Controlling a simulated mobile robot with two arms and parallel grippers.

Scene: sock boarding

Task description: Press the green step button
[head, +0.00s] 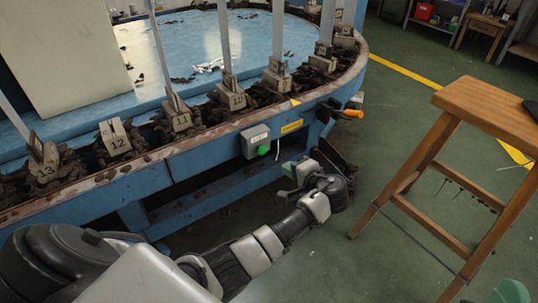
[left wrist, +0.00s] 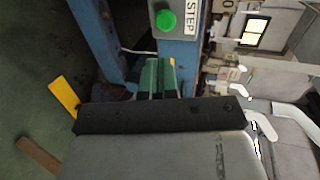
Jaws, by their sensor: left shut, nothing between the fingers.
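The green step button (head: 263,150) sits on the lower front of a small grey box (head: 254,138) fixed to the blue rim of the machine. In the left wrist view the button (left wrist: 166,19) is round and bright green, beside a white label reading STEP (left wrist: 190,17). My left gripper (head: 288,180) is below and slightly right of the button, apart from it. Its green fingers (left wrist: 158,76) are shut and empty, pointing toward the box. A green shape at the bottom right corner of the head view may be part of my right gripper; its fingers cannot be made out.
The curved machine edge carries several numbered blocks (head: 118,139) with upright posts. An orange-handled part (head: 350,114) sticks out right of the button box. A wooden stool (head: 447,124) stands at the right. Green floor (head: 385,130) is free between the machine and the stool.

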